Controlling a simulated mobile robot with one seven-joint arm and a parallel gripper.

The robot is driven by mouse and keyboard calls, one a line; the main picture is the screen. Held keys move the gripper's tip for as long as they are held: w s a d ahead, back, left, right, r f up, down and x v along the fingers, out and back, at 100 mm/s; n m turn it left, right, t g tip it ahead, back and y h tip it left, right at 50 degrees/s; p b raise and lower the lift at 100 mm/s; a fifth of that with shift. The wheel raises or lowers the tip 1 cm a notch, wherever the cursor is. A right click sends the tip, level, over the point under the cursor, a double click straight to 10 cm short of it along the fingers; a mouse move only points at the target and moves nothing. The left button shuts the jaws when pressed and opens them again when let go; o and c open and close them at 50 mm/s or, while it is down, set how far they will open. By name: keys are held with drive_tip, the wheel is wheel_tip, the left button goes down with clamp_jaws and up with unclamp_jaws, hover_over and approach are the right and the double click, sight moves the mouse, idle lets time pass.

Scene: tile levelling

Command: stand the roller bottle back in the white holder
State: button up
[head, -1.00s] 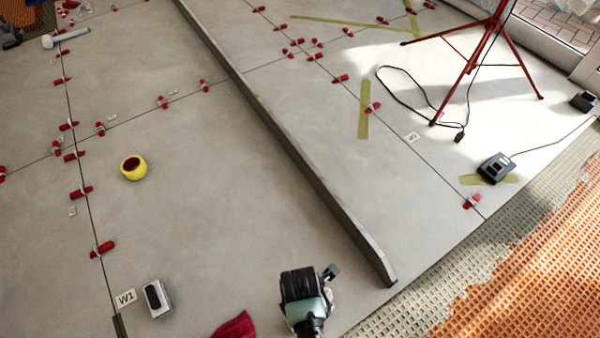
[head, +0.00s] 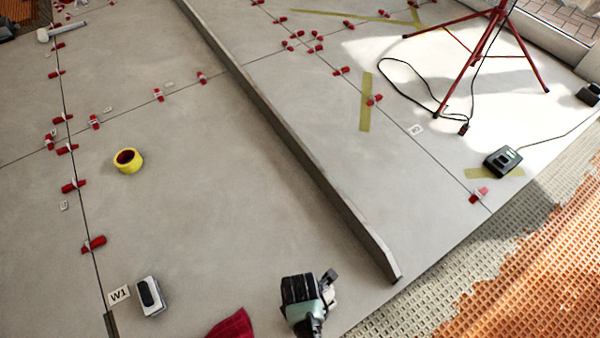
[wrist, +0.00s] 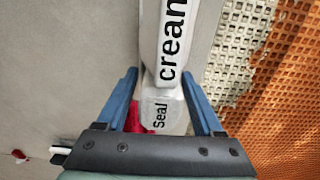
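In the wrist view the blue fingers of my gripper (wrist: 161,80) stand on either side of a white roller bottle (wrist: 170,35), close against it. Dark lettering on the bottle runs lengthwise, with "Seal" on a greyer end part between the fingers. The bottle's upper end is cut off by the frame. In the head view the black and teal end of my arm appears at the bottom; its fingers and the bottle are hidden there. A small white block with a dark oval top (head: 150,296) lies to its left; I cannot tell whether it is the white holder.
A dark red cloth (head: 232,325) lies just left of my arm. A long grey straightedge (head: 310,165) crosses the tiles. A yellow tape roll (head: 128,160), red clips, a black charger (head: 502,161) and a red tripod (head: 482,45) stand around. Orange matting (head: 555,250) borders the slab.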

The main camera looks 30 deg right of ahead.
idle(0.3)
drive_tip(key=shift+f+b, duration=0.45)
drive_tip(key=shift+b, duration=0.3)
drive_tip(key=r+p, duration=0.5)
drive_tip(key=r, duration=0.1)
drive_tip(key=r+p, duration=0.5)
drive_tip(key=r, duration=0.2)
drive_tip(key=shift+s+d+r+p, duration=0.1)
drive_tip(key=shift+s+r+p, duration=0.15)
drive_tip(key=shift+p, duration=0.15)
drive_tip(key=shift+w, duration=0.1)
